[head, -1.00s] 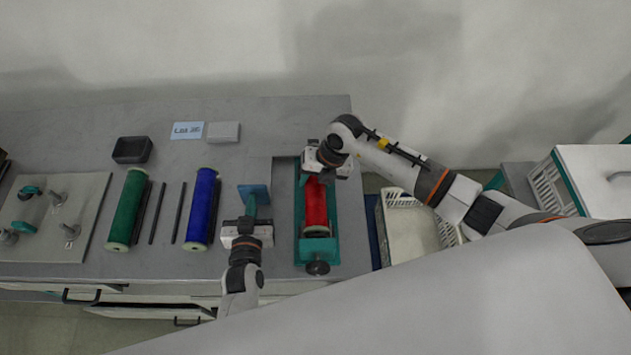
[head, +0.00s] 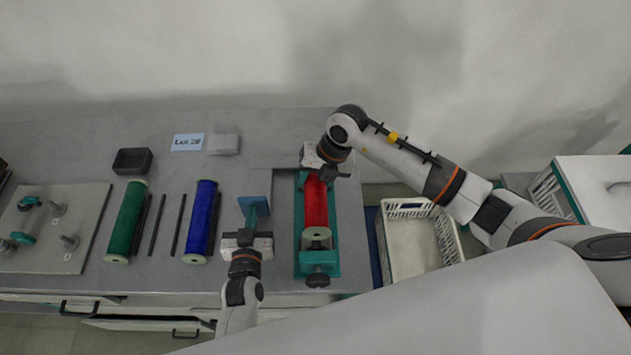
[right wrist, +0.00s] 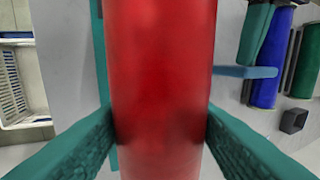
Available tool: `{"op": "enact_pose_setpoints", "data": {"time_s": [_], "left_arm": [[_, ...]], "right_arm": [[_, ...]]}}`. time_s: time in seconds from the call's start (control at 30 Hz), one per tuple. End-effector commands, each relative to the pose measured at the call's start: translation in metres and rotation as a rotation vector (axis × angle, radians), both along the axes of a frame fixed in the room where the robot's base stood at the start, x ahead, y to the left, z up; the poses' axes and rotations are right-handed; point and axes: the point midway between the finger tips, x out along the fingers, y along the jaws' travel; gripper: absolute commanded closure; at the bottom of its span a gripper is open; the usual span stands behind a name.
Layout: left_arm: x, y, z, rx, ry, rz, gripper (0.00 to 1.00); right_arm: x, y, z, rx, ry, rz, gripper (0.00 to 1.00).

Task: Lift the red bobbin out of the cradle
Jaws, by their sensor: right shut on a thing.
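The red bobbin (head: 316,205) is lengthwise over the teal cradle (head: 332,262), its pale near end face showing. It appears slightly raised, but I cannot tell whether it is fully clear of the cradle. My right gripper (head: 325,168) is over the bobbin's far part and shut on it. In the right wrist view the teal fingers (right wrist: 160,130) press on both sides of the red bobbin (right wrist: 162,75). My left gripper (head: 254,218) is left of the cradle, its teal fingers by a blue plate (head: 254,202). I cannot tell whether they grip it.
A blue bobbin (head: 202,220), a green bobbin (head: 127,222) and dark rods lie to the left. A dark box (head: 132,161), a label card (head: 187,142) and a grey block (head: 223,144) are behind. A white basket (head: 408,262) stands right of the table.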

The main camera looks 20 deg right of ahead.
Motion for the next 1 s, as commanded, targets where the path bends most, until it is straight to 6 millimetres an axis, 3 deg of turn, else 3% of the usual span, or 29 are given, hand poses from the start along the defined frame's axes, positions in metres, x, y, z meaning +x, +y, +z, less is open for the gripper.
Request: {"op": "enact_pose_setpoints", "data": {"time_s": [0.5, 1.0], "left_arm": [[0.002, 0.000, 0.003, -0.002, -0.006, 0.000, 1.00], [-0.003, 0.001, 0.002, -0.001, -0.006, 0.001, 1.00]], "right_arm": [[0.000, 0.000, 0.029, 0.001, -0.003, 0.000, 0.86], [0.000, 0.000, 0.030, 0.000, -0.002, 0.000, 0.86]]}}
